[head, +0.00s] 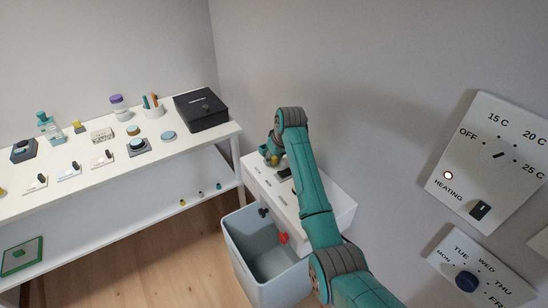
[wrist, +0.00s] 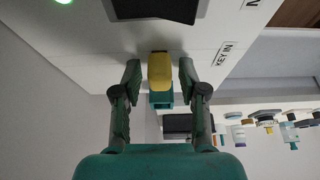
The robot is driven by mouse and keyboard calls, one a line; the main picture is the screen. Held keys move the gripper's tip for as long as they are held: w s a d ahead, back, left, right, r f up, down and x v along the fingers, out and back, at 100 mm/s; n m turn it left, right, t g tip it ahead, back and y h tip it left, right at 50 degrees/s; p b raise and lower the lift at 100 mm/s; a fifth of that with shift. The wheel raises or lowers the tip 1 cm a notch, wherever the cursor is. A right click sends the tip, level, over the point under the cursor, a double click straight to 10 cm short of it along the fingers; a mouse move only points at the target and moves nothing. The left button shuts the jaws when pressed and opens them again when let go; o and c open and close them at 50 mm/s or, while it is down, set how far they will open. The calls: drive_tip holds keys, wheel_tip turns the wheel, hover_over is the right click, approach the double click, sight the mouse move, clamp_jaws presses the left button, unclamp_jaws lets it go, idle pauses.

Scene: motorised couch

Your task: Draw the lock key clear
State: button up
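A yellow key (wrist: 160,70) with a teal part (wrist: 161,99) beside it shows at the white box's edge in the wrist view, near a label reading "KEY IN" (wrist: 227,54). My gripper (wrist: 160,76) is open, with one finger on each side of the yellow key and a visible gap to both. In the head view my gripper (head: 273,155) is at the far left end of the white wall box (head: 335,203), with a bit of yellow at its tip. Whether the key sits in a slot is hidden.
A dark pad (wrist: 155,10) and a green light (wrist: 63,2) are on the box. A grey bin (head: 246,262) stands below it, near a red knob (head: 283,238). A white shelf (head: 100,190) with several small objects is at left; a heating panel (head: 490,160) is on the right wall.

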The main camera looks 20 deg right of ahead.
clamp_jaws()
drive_tip(key=shift+r, duration=2.6)
wheel_tip(320, 180, up, 7)
idle(0.6)
